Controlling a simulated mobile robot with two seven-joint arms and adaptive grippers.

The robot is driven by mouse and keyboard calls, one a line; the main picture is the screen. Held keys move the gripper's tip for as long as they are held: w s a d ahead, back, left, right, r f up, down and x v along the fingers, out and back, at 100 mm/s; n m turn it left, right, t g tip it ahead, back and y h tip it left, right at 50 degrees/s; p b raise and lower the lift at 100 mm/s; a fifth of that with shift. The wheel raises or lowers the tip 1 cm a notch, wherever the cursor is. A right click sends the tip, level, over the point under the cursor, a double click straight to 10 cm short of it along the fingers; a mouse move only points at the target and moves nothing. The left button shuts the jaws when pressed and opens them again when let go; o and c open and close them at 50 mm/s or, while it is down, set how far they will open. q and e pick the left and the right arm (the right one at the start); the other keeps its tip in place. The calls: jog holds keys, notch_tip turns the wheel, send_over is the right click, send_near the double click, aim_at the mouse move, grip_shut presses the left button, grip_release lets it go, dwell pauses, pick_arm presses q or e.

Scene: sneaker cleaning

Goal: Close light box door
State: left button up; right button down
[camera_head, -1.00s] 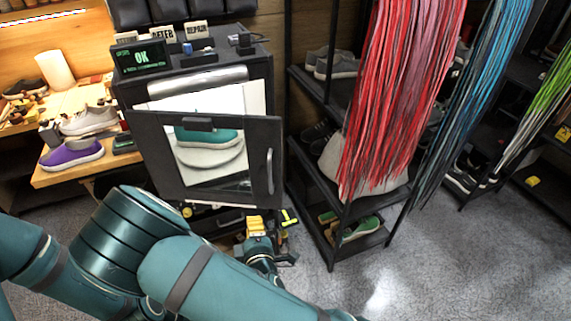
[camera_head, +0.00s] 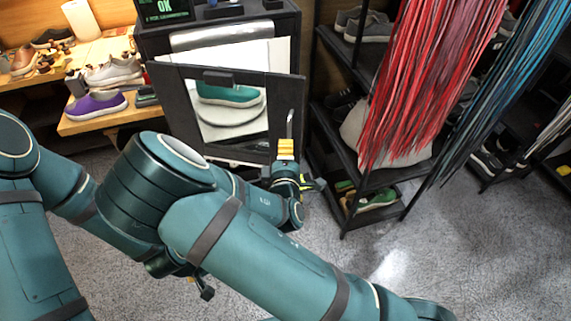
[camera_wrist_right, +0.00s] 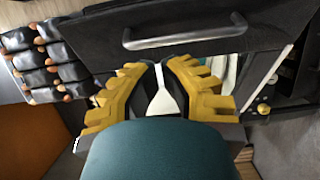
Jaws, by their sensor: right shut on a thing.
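The light box (camera_head: 160,40) is a dark cabinet with a lit white inside. Its door (camera_head: 170,110) is a dark frame around a window and stands partly open in front. A teal sneaker (camera_head: 228,95) on a round white stand shows through the window. The door handle (camera_head: 290,122) is a vertical bar on the right side of the door. My right gripper (camera_head: 286,148) is at the door's lower right, just below the handle. In the right wrist view its yellow fingers (camera_wrist_right: 160,70) are close together against the door, with the handle (camera_wrist_right: 185,35) beyond the fingertips. The exact contact is hidden.
A black shoe rack (camera_head: 345,130) stands close to the right of the door, with red laces (camera_head: 430,80) hanging in front. A wooden bench (camera_head: 95,122) with a purple shoe (camera_head: 97,105) is on the left. The grey floor (camera_head: 350,270) is clear at the lower right.

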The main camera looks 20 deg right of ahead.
jog(key=shift+x, duration=2.4)
